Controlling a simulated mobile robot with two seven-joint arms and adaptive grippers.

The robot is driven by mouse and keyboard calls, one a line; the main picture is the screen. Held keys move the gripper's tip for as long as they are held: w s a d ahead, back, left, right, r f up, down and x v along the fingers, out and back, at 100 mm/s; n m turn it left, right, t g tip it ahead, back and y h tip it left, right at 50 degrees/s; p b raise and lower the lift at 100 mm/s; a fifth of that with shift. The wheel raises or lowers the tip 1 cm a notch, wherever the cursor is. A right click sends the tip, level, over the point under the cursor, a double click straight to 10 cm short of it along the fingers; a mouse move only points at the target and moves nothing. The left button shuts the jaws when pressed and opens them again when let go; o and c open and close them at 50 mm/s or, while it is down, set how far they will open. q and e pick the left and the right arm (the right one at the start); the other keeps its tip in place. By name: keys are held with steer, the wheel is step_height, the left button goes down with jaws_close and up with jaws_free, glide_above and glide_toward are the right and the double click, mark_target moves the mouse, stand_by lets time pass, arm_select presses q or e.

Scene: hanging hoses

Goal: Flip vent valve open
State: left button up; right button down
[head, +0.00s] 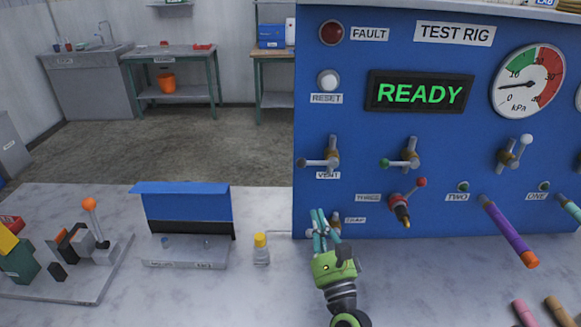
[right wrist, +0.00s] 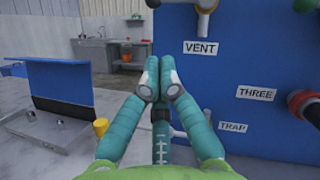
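The vent valve (head: 332,156) is on the blue test rig panel, above its VENT label (head: 327,175). Its lever lies roughly sideways, with a grey knob at the left end. In the right wrist view, only the lower part of the vent valve (right wrist: 204,14) shows at the top edge, above and right of my fingertips. My right gripper (head: 322,222) is below the valve, near the TRAP label, and apart from the valve. In the right wrist view its teal fingers (right wrist: 160,78) are together, with nothing seen between them. My left gripper is not in view.
The rig also carries a READY display (head: 419,92), a gauge (head: 528,80), other valves and hanging hoses (head: 510,232).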

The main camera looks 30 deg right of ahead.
mark_target(316, 163)
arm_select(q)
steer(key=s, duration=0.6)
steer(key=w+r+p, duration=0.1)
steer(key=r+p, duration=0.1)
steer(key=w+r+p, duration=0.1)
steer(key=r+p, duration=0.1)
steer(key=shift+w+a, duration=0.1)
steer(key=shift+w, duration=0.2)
arm_select(e)
steer(key=r+x, duration=0.1)
steer(key=x, duration=0.8)
steer(key=shift+s+d+r, duration=0.2)
steer(key=shift+s, duration=0.1)
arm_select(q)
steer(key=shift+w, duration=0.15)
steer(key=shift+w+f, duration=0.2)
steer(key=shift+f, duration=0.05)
arm_select(e)
steer(key=shift+r+m+h, duration=0.1)
steer(key=shift+m+h, duration=0.3)
steer(key=shift+m, duration=0.2)
arm_select(q)
steer(key=shift+b, duration=0.3)
arm_select(e)
steer(key=shift+a, duration=0.1)
